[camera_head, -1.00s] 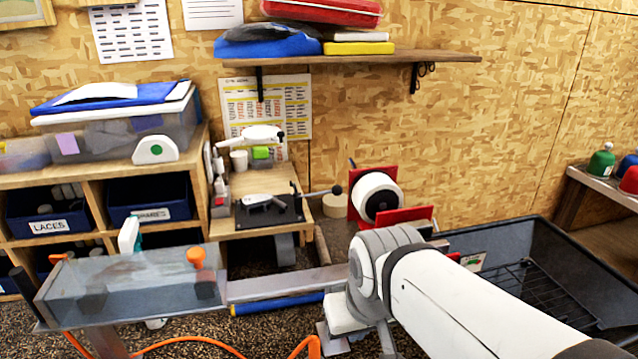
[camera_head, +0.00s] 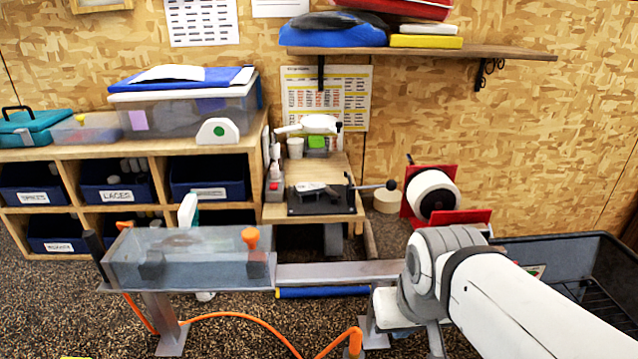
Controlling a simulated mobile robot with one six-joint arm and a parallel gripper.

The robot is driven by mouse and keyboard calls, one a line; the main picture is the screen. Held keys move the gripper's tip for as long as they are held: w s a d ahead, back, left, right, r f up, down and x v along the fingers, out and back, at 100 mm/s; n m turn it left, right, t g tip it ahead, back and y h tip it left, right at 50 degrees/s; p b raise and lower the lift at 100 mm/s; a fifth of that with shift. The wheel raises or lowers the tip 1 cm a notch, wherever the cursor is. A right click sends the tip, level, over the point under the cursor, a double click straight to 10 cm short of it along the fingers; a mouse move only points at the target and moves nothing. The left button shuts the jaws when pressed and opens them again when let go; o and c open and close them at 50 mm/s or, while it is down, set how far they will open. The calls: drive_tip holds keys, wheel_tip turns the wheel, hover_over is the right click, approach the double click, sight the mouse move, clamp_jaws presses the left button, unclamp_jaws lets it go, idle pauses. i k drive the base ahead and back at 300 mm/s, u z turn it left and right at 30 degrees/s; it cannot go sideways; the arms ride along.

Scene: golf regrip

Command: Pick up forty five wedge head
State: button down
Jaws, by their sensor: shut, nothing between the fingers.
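No club head that I can clearly tell as the forty five wedge head shows. A small silvery piece (camera_head: 312,188), too small to identify, lies on a black plate (camera_head: 345,207) on the small wooden bench. My arm reaches in from the lower right and bends downward at a grey joint in front of the rail. I cannot make out my gripper's fingers; the arm hides that area.
A clear-walled trough (camera_head: 190,270) stands at front left, with an orange knob (camera_head: 250,237) and hose. A metal rail (camera_head: 330,272) runs from it to my arm. Cubbies (camera_head: 150,150) stand behind left. A red-framed reel (camera_head: 433,195) and black bin (camera_head: 560,240) are right.

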sight(303, 189)
drive_tip(key=u, duration=0.05)
drive_tip(key=k, duration=0.5)
drive_tip(key=z, duration=1.55)
drive_tip(key=k, duration=0.65)
drive_tip(key=u, duration=1.45)
drive_tip(key=i, duration=1)
drive_tip(key=u, duration=0.05)
